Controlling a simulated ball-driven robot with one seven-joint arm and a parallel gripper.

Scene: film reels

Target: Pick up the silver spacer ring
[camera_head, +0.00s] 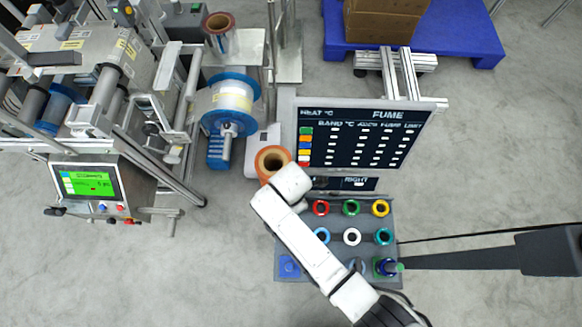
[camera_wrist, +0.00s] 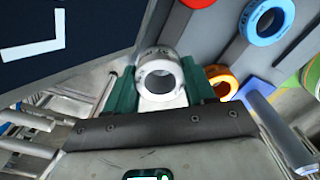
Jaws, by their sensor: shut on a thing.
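In the wrist view the silver spacer ring (camera_wrist: 160,58), pale grey and shiny, sits between the two green fingers of my gripper (camera_wrist: 160,88). The fingers are shut on its sides, and its round hole faces the camera. In the head view my white arm reaches up from the bottom to the upper left of the grey ring board (camera_head: 336,250). My fingers and the held ring are hidden there behind the arm's end.
A dark display panel (camera_head: 350,135) stands just behind. An orange-brown roll (camera_head: 272,160) is near my arm's end; reel machinery fills the left.

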